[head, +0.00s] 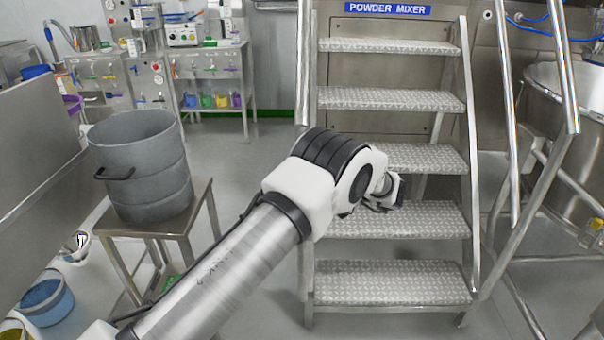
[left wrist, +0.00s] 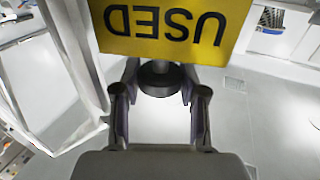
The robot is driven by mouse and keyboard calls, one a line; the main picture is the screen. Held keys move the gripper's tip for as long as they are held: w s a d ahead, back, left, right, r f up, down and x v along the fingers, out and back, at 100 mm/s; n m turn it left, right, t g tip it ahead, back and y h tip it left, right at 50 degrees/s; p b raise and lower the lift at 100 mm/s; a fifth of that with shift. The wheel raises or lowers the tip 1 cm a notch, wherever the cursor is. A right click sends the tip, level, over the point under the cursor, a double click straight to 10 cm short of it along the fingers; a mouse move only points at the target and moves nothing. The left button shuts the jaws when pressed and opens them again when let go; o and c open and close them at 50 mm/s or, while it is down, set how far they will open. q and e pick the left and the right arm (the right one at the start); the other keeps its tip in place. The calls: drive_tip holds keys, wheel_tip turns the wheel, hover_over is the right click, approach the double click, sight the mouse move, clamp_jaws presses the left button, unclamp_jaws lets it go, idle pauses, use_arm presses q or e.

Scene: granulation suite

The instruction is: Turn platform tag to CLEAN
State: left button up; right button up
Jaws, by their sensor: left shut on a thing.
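The platform tag (left wrist: 172,28) is a yellow plate at the top of the left wrist view. It reads USED, upside down in that picture. A dark round knob (left wrist: 160,80) is just below the tag's edge. My left gripper (left wrist: 160,92) is shut on this knob, with one finger on each side of it. In the head view my left arm reaches in front of the platform steps (head: 390,98), and my left gripper (head: 388,192) is small there. I cannot make out the tag in the head view. My right gripper is not in view.
A grey drum (head: 145,165) stands on a metal stand (head: 160,222) at the left. A large steel vessel (head: 570,130) and handrails (head: 510,110) are at the right. A shelf with coloured items (head: 212,75) is at the back. Open floor lies between shelf and steps.

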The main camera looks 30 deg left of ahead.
use_arm(q)
drive_tip(key=o, duration=1.2)
drive_tip(key=shift+a, duration=0.1)
drive_tip(key=shift+c, duration=0.2)
drive_tip(key=w+d, duration=0.2)
drive_tip(key=d, duration=1)
drive_tip(key=shift+w, duration=0.2)
drive_tip(key=shift+a, duration=0.1)
